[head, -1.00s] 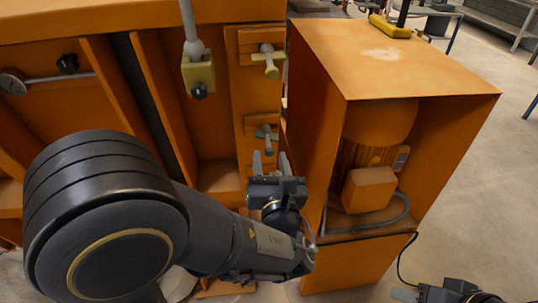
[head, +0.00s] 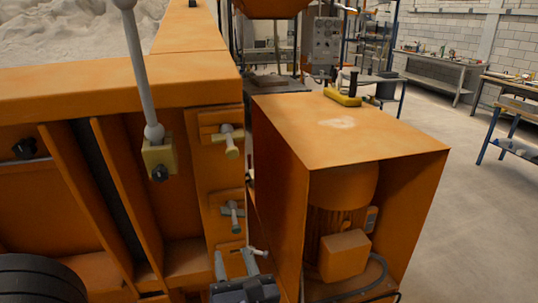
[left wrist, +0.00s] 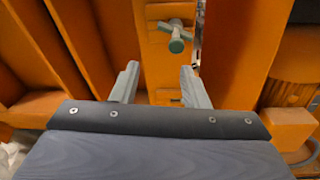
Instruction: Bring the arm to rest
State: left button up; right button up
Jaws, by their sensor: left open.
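My left gripper (head: 236,264) is at the bottom of the head view, low in front of the orange sandbed frame (head: 75,78). Its two grey fingers are apart, with nothing between them. In the left wrist view the open fingers (left wrist: 160,82) point at an orange upright with a grey-green clamp knob (left wrist: 176,44), which is beyond the fingertips and apart from them. In the head view, clamp handles (head: 231,145) sit one above another on this upright, above the gripper. Most of my left arm is below the picture. My right gripper is not in view.
An orange cabinet (head: 400,170) with a motor (head: 340,205) in its open side stands just right of the gripper. A grey lever (head: 138,70) rises from the frame, with sand (head: 70,28) behind. Open floor (head: 480,230) lies right; workbenches stand further back.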

pick_arm(q)
jog(key=s+a+f+n+g+y, duration=0.1)
jog(key=s+a+f+n+g, duration=0.1)
jog(key=a+f+n+g, duration=0.35)
jog(key=s+a+f+n+g+y, duration=0.1)
jog(key=s+a+f+n+g, duration=0.2)
jog(key=a+n, duration=0.45)
jog(key=s+a+f+n+g+h, duration=0.2)
jog(key=s+n+g+h, duration=0.1)
jog(key=s+n, duration=0.2)
jog(key=s+a+f+n+g+h, duration=0.2)
jog(key=s+n+g+h, duration=0.2)
jog(key=s+n, duration=0.15)
jog(key=s+d+r+n+t+h, duration=0.1)
jog(key=d+r+n+t+h, duration=0.3)
jog(key=n, duration=0.7)
jog(key=shift+s+d+r+n+h, duration=0.2)
jog(key=shift+d+r+n+h, duration=0.15)
jog(key=shift+r+h, duration=0.4)
